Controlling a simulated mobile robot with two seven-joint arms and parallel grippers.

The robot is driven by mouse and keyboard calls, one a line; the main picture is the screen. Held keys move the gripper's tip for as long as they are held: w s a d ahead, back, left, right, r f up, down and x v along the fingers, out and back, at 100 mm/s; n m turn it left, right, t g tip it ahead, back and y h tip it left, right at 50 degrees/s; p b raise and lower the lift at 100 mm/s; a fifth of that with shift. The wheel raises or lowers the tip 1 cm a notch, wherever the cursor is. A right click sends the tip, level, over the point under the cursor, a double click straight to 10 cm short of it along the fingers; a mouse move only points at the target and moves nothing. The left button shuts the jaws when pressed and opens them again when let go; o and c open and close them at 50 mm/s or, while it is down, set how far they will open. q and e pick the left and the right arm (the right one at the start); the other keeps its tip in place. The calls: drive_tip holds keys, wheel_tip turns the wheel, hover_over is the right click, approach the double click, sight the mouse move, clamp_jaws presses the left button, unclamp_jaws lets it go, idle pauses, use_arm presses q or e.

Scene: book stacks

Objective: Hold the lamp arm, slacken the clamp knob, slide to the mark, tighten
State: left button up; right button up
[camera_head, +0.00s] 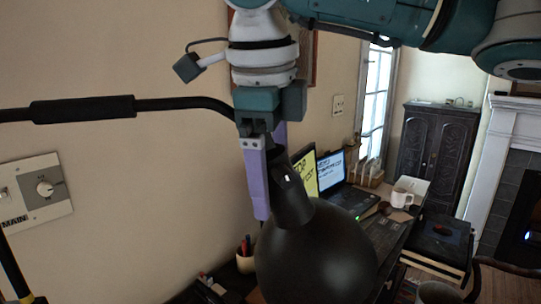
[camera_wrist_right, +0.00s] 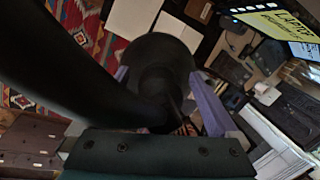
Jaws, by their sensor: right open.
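The black lamp arm (camera_head: 165,104) crosses from the left edge in the head view, with a thick dark sleeve (camera_head: 83,109) on it, and meets my right gripper. The black lamp shade (camera_head: 315,255) hangs below. My right gripper (camera_head: 268,195) has two purple fingers, open, on either side of the dark joint (camera_head: 290,195) above the shade. In the right wrist view the fingers (camera_wrist_right: 158,78) stand apart around the dark shade (camera_wrist_right: 163,55), and a black tube crosses at left. I cannot tell whether they touch. No clamp knob or mark can be made out. My left gripper is not in view.
A wall panel (camera_head: 40,192) with a dial is at left. Behind the shade are a laptop (camera_head: 345,180), a yellow screen (camera_head: 303,172), a white mug (camera_head: 399,197) and a pen cup (camera_head: 246,258) on a desk. A dark cabinet (camera_head: 434,150) and a fireplace stand at right.

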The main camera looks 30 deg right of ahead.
clamp_jaws()
idle(0.8)
drive_tip(key=c, duration=0.7)
unclamp_jaws()
clamp_jaws()
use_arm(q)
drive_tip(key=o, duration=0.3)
